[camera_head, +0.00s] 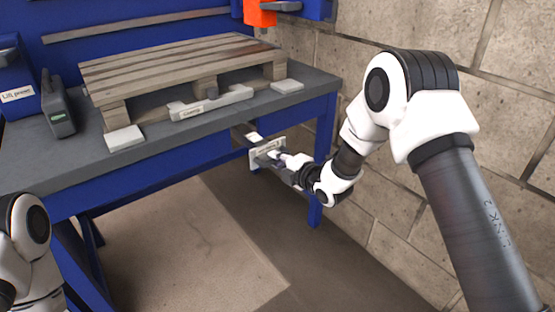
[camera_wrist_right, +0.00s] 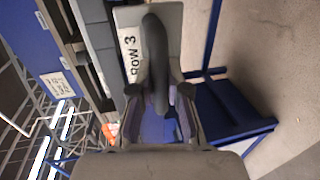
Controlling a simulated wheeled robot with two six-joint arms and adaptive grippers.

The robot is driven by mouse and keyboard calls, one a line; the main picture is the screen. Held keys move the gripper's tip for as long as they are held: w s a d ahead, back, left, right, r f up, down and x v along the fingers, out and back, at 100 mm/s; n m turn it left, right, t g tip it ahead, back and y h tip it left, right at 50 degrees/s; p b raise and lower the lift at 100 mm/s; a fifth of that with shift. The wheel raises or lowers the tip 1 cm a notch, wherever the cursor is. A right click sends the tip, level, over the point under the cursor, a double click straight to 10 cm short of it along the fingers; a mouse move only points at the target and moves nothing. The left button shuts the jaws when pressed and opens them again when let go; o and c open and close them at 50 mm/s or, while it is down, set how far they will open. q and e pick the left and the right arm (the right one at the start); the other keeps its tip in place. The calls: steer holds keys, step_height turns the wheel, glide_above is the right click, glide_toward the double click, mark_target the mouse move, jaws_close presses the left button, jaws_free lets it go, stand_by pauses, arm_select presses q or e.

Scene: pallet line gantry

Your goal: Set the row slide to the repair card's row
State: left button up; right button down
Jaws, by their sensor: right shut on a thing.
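The row slide is a grey plate (camera_head: 266,152) with a pale label at the table's front edge, near its right end. In the right wrist view the plate (camera_wrist_right: 131,22) reads "ROW 3" beside a dark upright handle (camera_wrist_right: 155,50). My right gripper (camera_head: 284,162) is at the plate, its fingers (camera_wrist_right: 157,98) closed on the handle from both sides. A small white card (camera_wrist_right: 58,86) is on a blue panel in the wrist view; its text is too small to read. My left arm shows at the lower left, but its gripper is out of view.
A wooden pallet (camera_head: 170,72) lies on the grey-topped blue table (camera_head: 75,160), with a pale labelled bar (camera_head: 212,102) at its front. A dark handled device (camera_head: 57,108) stands at the left. An orange part (camera_head: 260,13) hangs above. A block wall (camera_head: 400,215) bounds the right side.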

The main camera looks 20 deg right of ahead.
steer(key=shift+w+a, duration=0.1)
steer(key=shift+w, duration=0.1)
steer(key=c, duration=1.1)
jaws_free()
steer(key=shift+c, duration=0.2)
steer(key=shift+s, duration=0.1)
steer(key=v, duration=1.2)
